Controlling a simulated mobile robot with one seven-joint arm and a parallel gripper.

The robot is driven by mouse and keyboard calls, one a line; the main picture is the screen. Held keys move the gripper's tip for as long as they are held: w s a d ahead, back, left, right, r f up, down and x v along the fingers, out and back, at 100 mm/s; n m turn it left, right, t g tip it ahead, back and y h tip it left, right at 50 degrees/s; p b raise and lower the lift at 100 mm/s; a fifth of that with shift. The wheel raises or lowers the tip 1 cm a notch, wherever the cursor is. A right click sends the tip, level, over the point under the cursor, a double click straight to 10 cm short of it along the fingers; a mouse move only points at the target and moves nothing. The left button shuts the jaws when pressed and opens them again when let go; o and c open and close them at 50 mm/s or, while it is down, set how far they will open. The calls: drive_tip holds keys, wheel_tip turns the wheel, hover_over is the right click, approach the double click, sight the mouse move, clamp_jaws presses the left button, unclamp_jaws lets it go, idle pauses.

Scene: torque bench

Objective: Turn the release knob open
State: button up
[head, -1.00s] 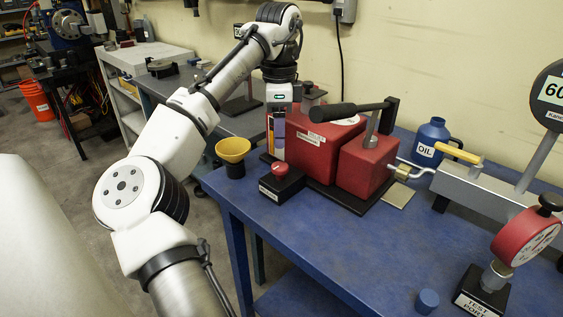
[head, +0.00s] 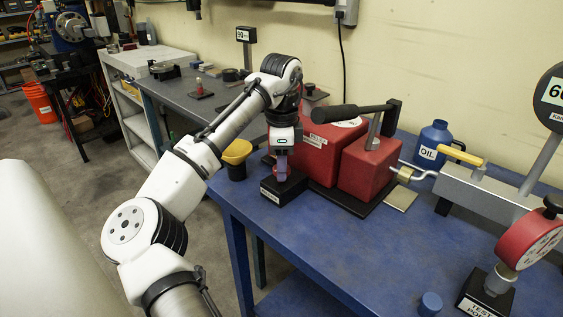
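The release knob (head: 281,173) is a small red knob on a black box (head: 284,187) with a white label, too small to read, at the left end of the blue bench. My gripper (head: 281,167) points down directly over the knob, its fingertips at the knob's height. The fingers hide most of the knob. I cannot tell whether they touch or grip it, nor how far it is turned.
A blue oil bottle (head: 432,146) and a red gauge (head: 530,238) stand farther right. The bench front (head: 335,235) is clear.

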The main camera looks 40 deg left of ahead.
drive_tip(key=c, duration=0.5)
drive_tip(key=shift+c, duration=0.2)
